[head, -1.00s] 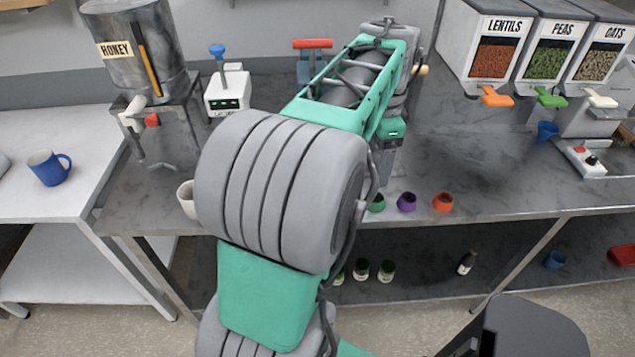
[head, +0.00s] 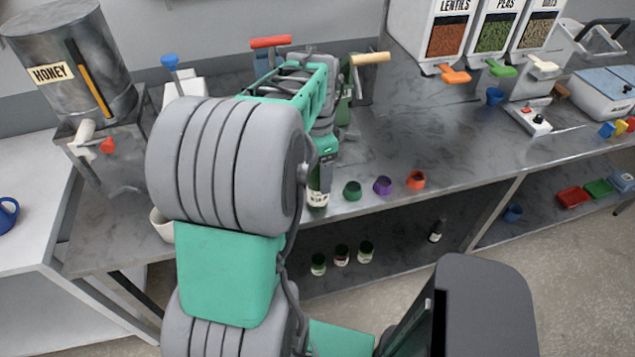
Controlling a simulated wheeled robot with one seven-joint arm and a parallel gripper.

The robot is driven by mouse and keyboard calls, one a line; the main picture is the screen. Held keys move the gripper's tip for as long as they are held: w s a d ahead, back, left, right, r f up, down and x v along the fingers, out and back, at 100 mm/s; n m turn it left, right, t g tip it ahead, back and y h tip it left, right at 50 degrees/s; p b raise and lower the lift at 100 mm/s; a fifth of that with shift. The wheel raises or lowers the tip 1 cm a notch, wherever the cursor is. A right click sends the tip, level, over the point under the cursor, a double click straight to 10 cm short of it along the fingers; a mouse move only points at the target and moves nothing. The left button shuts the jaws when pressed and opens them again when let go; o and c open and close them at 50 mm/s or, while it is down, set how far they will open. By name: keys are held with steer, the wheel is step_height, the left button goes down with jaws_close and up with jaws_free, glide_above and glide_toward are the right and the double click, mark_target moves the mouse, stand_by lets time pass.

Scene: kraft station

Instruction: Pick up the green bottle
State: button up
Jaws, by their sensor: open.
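A dark green bottle with a pale label (head: 318,199) stands near the front edge of the metal counter, partly hidden by my gripper. My gripper (head: 320,176) points down at the bottle's upper part and is open. The fingers are small and partly hidden here, so I cannot tell whether they are around the bottle or just above it.
A green cup (head: 352,191), purple cup (head: 382,185) and orange cup (head: 416,180) stand right of the bottle. A white bowl (head: 162,226) is left. Several small bottles (head: 341,256) stand on the lower shelf. The counter's middle right (head: 440,130) is clear.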

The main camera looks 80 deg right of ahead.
jaws_close()
stand_by(0.8)
steer(key=shift+r, duration=0.1)
